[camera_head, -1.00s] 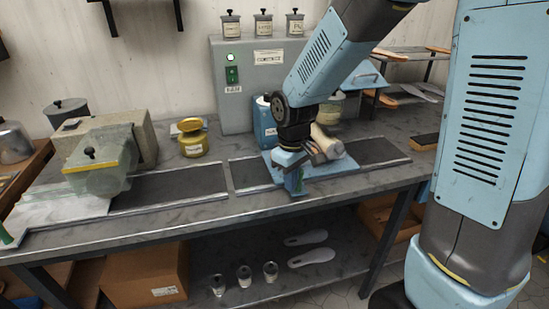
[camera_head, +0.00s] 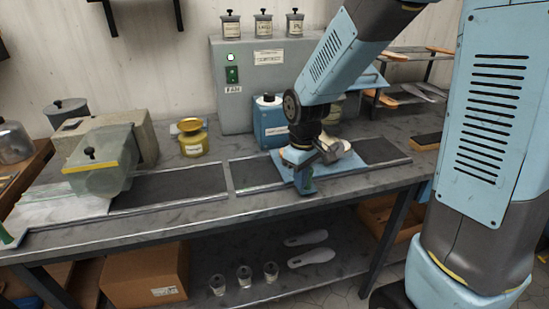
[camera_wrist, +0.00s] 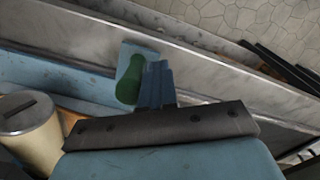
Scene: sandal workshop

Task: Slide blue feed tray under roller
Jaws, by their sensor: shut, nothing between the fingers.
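The blue feed tray (camera_head: 343,165) lies on the right dark track of the bench, partly hidden by my arm. A pale cylinder stands on or beside it; in the wrist view the cylinder (camera_wrist: 30,128) is at the lower left. My gripper (camera_head: 308,183) is low at the tray's front side. The roller itself is not clearly visible; a machine with a clear, yellow-edged guard (camera_head: 100,172) stands at the left track.
A blue canister (camera_head: 268,125) and a grey control box (camera_head: 235,90) stand behind the tray. A brass pot (camera_head: 193,140) stands behind the left track. The left dark track (camera_head: 170,188) is bare between the machine and the tray.

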